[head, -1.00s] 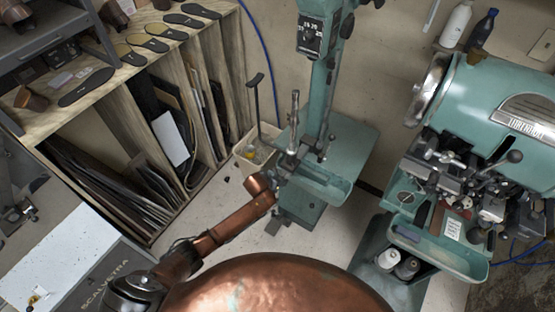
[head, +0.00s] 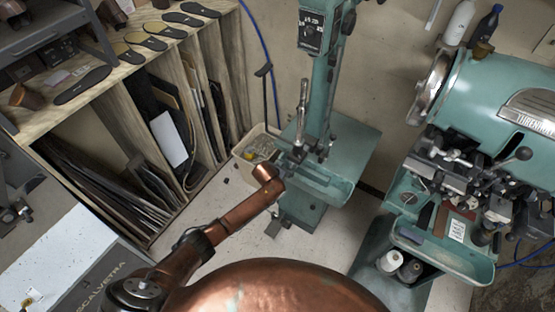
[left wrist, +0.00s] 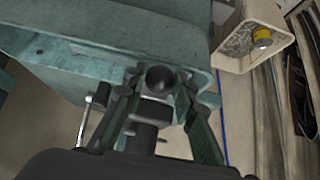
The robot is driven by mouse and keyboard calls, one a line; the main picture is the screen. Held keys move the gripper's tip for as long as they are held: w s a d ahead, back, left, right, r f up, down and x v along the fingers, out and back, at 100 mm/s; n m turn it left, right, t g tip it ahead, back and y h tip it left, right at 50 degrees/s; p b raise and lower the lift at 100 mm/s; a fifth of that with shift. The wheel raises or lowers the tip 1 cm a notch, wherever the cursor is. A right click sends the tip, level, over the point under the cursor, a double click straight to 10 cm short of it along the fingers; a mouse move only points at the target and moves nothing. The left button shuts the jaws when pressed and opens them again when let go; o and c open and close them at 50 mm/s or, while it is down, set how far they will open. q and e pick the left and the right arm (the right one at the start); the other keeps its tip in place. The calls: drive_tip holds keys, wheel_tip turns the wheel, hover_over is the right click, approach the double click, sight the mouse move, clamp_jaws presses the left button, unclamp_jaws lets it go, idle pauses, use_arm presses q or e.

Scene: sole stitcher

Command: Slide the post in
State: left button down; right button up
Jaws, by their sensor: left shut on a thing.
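A tall slim grey metal post (head: 303,105) stands nearly upright in the head view, just left of the teal machine column (head: 325,90). My left gripper (head: 293,160) is at its lower end, over the left edge of the teal table (head: 348,150). In the left wrist view my left gripper (left wrist: 158,98) has its two fingers either side of a dark piece with a round black knob (left wrist: 160,78), against the teal casting (left wrist: 110,45). The fingers and casting hide the post's foot, so I cannot tell whether it is seated. My right gripper is not in view.
A cream bin (head: 242,150) with small parts sits left of the table; it also shows in the left wrist view (left wrist: 245,60). A thin black rod with a bent top (head: 264,72) rises behind it. A teal machine (head: 500,90) stands at right, a wooden rack (head: 120,110) at left.

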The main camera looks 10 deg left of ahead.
sight(293, 164)
use_arm(q)
drive_tip(key=shift+w+d+b, duration=0.25)
drive_tip(key=shift+w+b, duration=0.25)
drive_tip(key=shift+w, duration=0.2)
drive_tip(key=shift+w+d+b, duration=0.3)
drive_tip(key=shift+w+b, duration=0.15)
drive_tip(key=shift+w, duration=0.25)
drive_tip(key=shift+w+d+b, duration=0.25)
drive_tip(key=shift+w+b, duration=0.25)
drive_tip(key=shift+w, duration=0.2)
drive_tip(key=shift+w+d, duration=0.1)
drive_tip(key=shift+w, duration=0.2)
drive_tip(key=c, duration=1.4)
unclamp_jaws()
drive_tip(key=shift+r, duration=0.1)
